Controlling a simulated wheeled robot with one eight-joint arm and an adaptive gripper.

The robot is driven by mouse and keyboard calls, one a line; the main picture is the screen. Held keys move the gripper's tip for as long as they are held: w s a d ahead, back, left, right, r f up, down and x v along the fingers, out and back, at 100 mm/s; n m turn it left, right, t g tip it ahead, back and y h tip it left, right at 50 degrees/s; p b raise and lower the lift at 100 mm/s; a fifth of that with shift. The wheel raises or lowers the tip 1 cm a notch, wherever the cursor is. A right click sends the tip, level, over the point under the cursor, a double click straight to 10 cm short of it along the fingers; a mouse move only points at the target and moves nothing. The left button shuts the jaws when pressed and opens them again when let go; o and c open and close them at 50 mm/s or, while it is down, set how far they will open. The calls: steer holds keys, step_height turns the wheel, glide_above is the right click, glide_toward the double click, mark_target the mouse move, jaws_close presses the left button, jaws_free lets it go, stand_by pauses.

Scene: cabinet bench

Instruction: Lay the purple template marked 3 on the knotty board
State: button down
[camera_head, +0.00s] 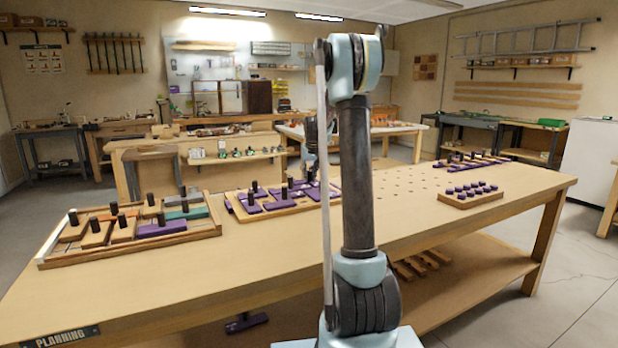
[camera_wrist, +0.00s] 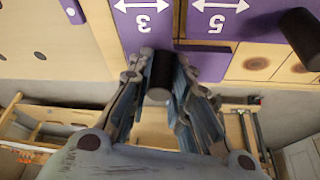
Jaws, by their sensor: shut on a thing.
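In the wrist view my gripper (camera_wrist: 159,74) is shut on the dark upright knob of the purple template marked 3 (camera_wrist: 143,20). A purple template marked 5 (camera_wrist: 219,18) lies close beside it on the right. A pale board with round brown knots (camera_wrist: 272,66) shows at the right, partly under the purple; it looks like the knotty board. In the head view the gripper shows only partly behind my arm, over the tray of purple templates (camera_head: 254,208). I cannot tell whether template 3 is lifted or resting.
A wooden tray (camera_head: 130,250) with boards, knobbed blocks and a purple piece stands at the bench's left. A block with several purple knobs (camera_head: 471,196) and another purple group (camera_head: 470,160) are at the right. The bench (camera_head: 440,225) has bare room in front.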

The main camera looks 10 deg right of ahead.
stand_by(0.4)
steer(key=c, duration=1.4)
jaws_free()
steer(key=o, duration=0.4)
steer(key=shift+r, duration=0.1)
steer(key=shift+r, duration=3.9)
